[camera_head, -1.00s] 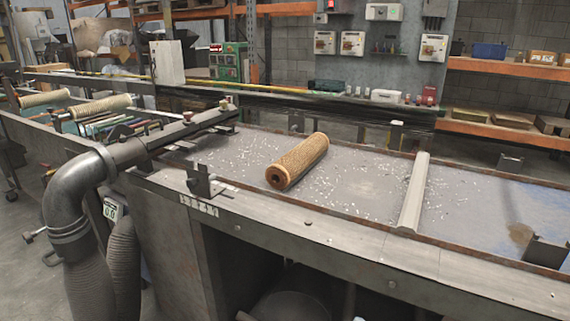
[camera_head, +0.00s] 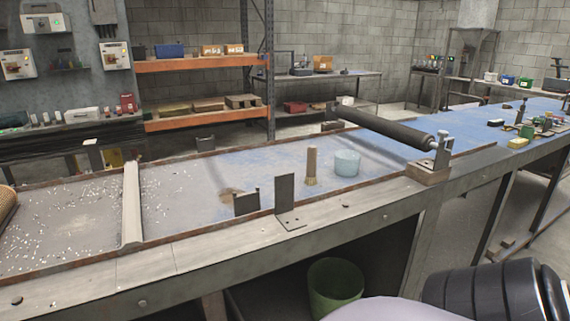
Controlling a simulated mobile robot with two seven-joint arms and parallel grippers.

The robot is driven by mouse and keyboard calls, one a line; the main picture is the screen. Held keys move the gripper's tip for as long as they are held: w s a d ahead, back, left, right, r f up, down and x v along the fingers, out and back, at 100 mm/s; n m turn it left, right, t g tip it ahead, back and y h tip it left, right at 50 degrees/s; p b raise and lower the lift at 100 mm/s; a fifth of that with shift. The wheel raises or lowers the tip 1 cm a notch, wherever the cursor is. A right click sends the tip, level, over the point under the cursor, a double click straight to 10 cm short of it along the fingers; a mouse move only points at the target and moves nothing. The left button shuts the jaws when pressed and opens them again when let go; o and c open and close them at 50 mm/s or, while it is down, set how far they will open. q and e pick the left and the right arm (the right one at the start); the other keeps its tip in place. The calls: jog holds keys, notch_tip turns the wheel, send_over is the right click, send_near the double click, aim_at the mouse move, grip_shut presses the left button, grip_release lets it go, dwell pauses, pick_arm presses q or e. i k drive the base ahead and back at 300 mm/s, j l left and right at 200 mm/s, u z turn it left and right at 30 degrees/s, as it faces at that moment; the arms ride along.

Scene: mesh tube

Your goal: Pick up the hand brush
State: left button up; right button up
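A hand brush (camera_head: 311,166) stands upright on the workbench in the head view, right of centre. It has a plain brown handle on top and pale yellowish bristles at the bottom. A pale blue cylindrical container (camera_head: 347,163) stands just to its right, apart from it. Neither of my grippers shows in this view.
Upright metal brackets (camera_head: 285,195) stand on the bench (camera_head: 185,185) left of the brush. A dark roller (camera_head: 385,128) lies to its right. A raised bar (camera_head: 132,205) crosses the bench at left. A green bin (camera_head: 335,285) sits below.

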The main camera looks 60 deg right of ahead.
aim_at(311, 177)
jog(key=z, duration=1.95)
